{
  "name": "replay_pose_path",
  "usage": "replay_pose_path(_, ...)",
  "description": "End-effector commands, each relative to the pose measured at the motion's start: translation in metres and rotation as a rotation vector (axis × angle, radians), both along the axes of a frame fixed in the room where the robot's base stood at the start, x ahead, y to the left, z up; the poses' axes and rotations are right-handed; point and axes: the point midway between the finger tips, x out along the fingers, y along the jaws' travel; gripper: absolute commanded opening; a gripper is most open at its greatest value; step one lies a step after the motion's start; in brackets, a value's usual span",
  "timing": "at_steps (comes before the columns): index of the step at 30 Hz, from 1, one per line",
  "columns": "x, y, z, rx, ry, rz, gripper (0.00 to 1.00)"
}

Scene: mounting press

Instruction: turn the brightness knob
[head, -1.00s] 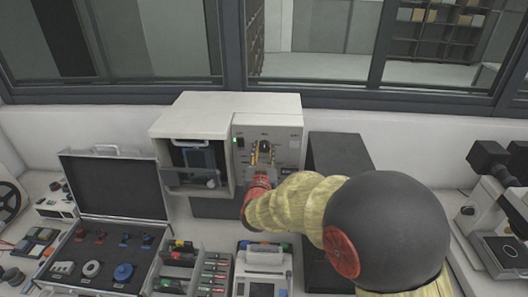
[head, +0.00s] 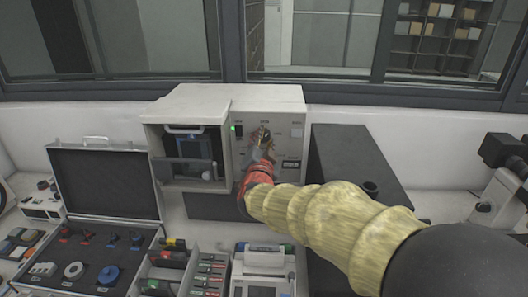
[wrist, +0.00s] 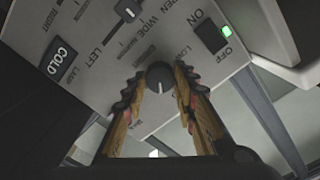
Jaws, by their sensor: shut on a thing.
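The brightness knob (wrist: 159,76) is a small round black knob with a pale pointer line, on the white front panel (head: 294,151) of the press-like unit. My gripper (wrist: 158,80) is shut on the knob, with one dark ribbed fingertip on each side of it in the wrist view. In the head view my gripper (head: 262,143) reaches the panel and looks tilted. It hides the knob there.
The panel also holds an on/off rocker switch (wrist: 210,36) with a green light, a slider (wrist: 127,11) and a COLD lamp label (wrist: 60,60). An open chamber (head: 194,160) is left of the panel. A dark box (head: 345,165) stands right. An open case (head: 105,185) lies lower left.

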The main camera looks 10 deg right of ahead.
Motion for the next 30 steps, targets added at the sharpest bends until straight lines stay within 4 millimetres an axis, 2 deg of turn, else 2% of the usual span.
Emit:
replay_pose_path(2,-0.0001,0.0001,-0.0051,0.069,-0.025,0.001,0.03)
replay_pose_path(15,0.0000,0.0000,-0.0040,0.442,-0.144,0.001,0.03)
replay_pose_path(30,-0.0001,-0.0002,-0.0015,0.660,-0.214,-0.001,0.03)
